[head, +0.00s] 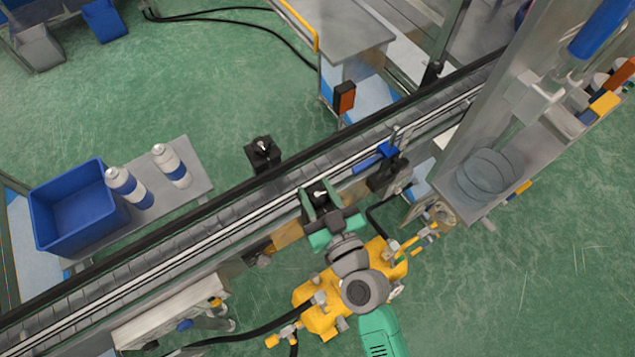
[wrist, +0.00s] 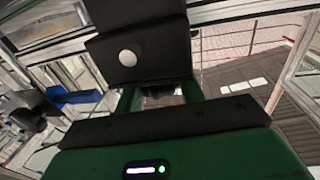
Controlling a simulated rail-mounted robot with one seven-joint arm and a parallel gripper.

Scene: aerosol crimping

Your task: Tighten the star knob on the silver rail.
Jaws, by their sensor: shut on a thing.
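The silver rail (head: 225,232) runs along the near side of the conveyor. My green gripper (head: 321,207) is over this rail, close beside a black block (head: 318,191) with a small pale piece on top. In the wrist view, my green fingers (wrist: 161,97) are shut at the lower edge of the black block (wrist: 140,50), which has a round white spot on its face. The star knob is not clearly visible; the block and fingers hide the grip point.
A second black block (head: 262,152) stands across the conveyor (head: 150,250). A blue-topped black fixture (head: 388,172) is just right of my gripper.

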